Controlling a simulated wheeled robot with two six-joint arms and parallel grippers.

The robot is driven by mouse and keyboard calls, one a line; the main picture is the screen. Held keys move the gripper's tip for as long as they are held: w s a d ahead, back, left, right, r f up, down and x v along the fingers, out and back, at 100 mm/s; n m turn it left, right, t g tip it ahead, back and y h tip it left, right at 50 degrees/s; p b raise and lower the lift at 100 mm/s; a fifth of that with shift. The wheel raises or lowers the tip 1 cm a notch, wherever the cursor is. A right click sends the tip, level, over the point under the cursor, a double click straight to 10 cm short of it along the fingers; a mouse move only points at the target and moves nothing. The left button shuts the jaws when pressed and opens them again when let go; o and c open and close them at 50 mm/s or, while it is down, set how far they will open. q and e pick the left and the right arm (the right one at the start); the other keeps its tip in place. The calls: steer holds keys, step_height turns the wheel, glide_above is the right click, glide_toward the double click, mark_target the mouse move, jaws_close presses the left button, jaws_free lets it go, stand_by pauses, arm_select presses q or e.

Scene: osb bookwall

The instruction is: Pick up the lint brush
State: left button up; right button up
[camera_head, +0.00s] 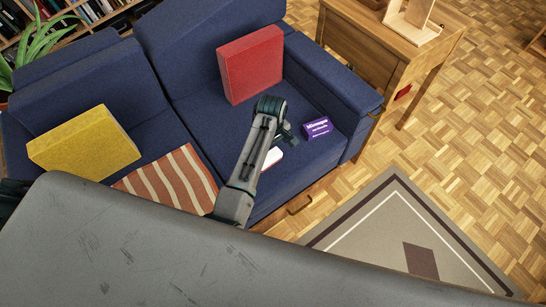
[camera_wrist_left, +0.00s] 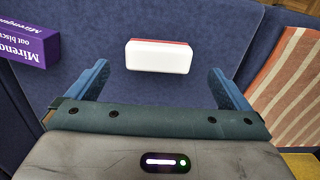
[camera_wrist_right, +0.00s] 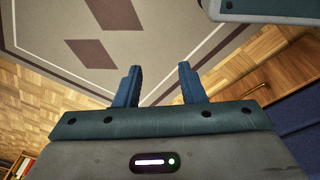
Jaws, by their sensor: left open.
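A white block with a red side, which looks like the lint brush (camera_head: 272,157), lies on the blue sofa seat. In the left wrist view the lint brush (camera_wrist_left: 158,58) lies crosswise, ahead of the gap between the fingers. My left gripper (camera_head: 289,136) is over the seat beside it, and the arm hides part of it in the head view. The left gripper (camera_wrist_left: 157,74) is open and empty. My right gripper (camera_wrist_right: 158,72) shows only in its wrist view, with its fingers apart and nothing between them, over the floor and rug.
A purple box (camera_head: 317,128) lies to the right of the lint brush. A red cushion (camera_head: 250,64) leans on the backrest; a striped cloth (camera_head: 172,178) and a yellow cushion (camera_head: 84,143) are to the left. The sofa arm (camera_head: 330,78) and wooden side table (camera_head: 385,45) stand right.

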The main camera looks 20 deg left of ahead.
mark_target(272, 160)
arm_select(q)
step_height(272, 160, down, 9)
steer(key=shift+r+b, duration=0.1)
steer(key=shift+b, duration=0.4)
steer(key=shift+f, duration=0.25)
steer(key=c, duration=0.6)
arm_select(e)
steer(key=shift+w+a+r, duration=0.1)
steer(key=shift+w+r, duration=0.3)
steer(key=shift+r, duration=0.4)
steer(key=shift+w+r, duration=0.4)
steer(key=shift+r, duration=0.4)
arm_select(q)
steer(key=shift+r, duration=0.1)
steer(key=shift+c, duration=0.2)
steer(key=shift+r, duration=0.1)
